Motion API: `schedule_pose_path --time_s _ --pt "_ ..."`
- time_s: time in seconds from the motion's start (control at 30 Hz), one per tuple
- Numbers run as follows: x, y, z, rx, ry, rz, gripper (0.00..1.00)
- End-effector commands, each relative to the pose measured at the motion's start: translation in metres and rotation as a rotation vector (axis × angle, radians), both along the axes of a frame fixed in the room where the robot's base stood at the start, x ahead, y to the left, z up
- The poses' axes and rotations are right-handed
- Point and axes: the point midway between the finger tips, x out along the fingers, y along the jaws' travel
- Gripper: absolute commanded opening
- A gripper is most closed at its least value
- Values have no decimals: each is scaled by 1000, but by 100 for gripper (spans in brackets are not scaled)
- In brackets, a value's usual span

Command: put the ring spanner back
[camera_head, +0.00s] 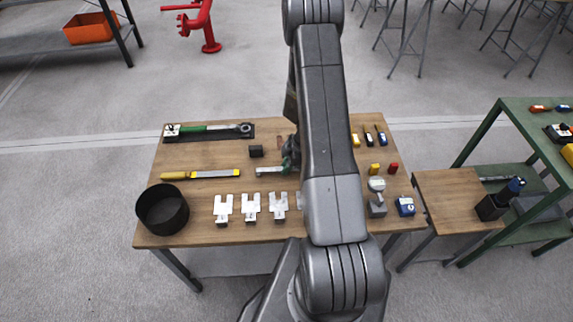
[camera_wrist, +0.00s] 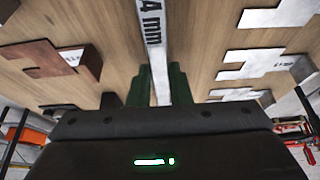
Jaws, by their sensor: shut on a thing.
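My gripper (camera_wrist: 160,88) shows green fingers in the wrist view, shut on a pale flat bar (camera_wrist: 155,35) marked "4 mm", which I take to be the ring spanner. The bar runs up out of the frame, so its far end is hidden. In the head view my gripper (camera_head: 288,158) is over the middle of the wooden table (camera_head: 225,155), partly hidden by my arm. A pale and green piece (camera_head: 270,171) shows just left of it. I cannot tell how far the spanner is above the table.
A green-handled tool (camera_head: 205,128) lies on a dark mat at the back left. A yellow-handled file (camera_head: 200,175), a black round bin (camera_head: 162,210) and several pale forked plates (camera_head: 250,207) are on the left. Small tools and blocks stand at right. A green shelf (camera_head: 490,125) is further right.

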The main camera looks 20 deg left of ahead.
Motion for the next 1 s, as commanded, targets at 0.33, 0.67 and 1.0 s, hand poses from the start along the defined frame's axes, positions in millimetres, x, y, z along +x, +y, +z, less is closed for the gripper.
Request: schedule_pose_path --time_s 0.33,0.67,1.0 --pt "0 0 -3 1 -1 1 0" --pt "0 0 -2 0 0 1 40" --pt "2 -2 5 2 -3 1 40"
